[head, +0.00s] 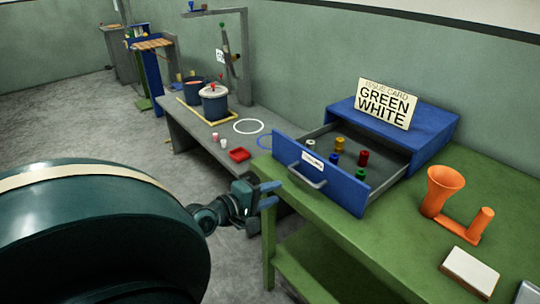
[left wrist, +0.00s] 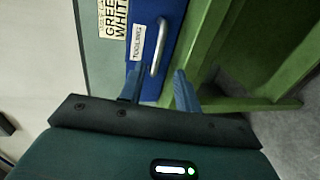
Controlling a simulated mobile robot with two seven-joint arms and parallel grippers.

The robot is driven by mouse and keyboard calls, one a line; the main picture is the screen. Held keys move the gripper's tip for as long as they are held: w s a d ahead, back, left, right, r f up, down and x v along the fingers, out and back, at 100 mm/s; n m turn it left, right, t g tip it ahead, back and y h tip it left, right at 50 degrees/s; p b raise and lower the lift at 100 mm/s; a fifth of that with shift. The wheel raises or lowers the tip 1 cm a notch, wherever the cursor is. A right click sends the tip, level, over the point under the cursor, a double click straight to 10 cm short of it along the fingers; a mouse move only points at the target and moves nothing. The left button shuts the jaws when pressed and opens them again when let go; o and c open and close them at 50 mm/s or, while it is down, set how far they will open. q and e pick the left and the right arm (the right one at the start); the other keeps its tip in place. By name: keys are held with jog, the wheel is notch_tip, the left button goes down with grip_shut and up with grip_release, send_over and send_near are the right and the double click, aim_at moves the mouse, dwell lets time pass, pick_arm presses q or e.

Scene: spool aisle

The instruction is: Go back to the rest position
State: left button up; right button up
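My left gripper (head: 270,195) is in front of the green bench's left end, near the open blue drawer (head: 340,187). Its two blue fingers are apart with nothing between them. In the left wrist view the gripper (left wrist: 157,84) also shows open and empty, with the drawer's metal handle (left wrist: 158,47) beyond the fingertips. The handle also shows in the head view (head: 307,178), apart from the fingers. The drawer is pulled out of its blue cabinet (head: 437,130) and holds several small coloured spools (head: 339,144). My right gripper is not in view.
The green bench (head: 420,250) carries an orange funnel-like stand (head: 446,192) and a white-topped block (head: 470,272). A card (head: 388,103) reading "GREEN WHITE" stands on the cabinet. Grey floor (head: 60,130) lies open at left.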

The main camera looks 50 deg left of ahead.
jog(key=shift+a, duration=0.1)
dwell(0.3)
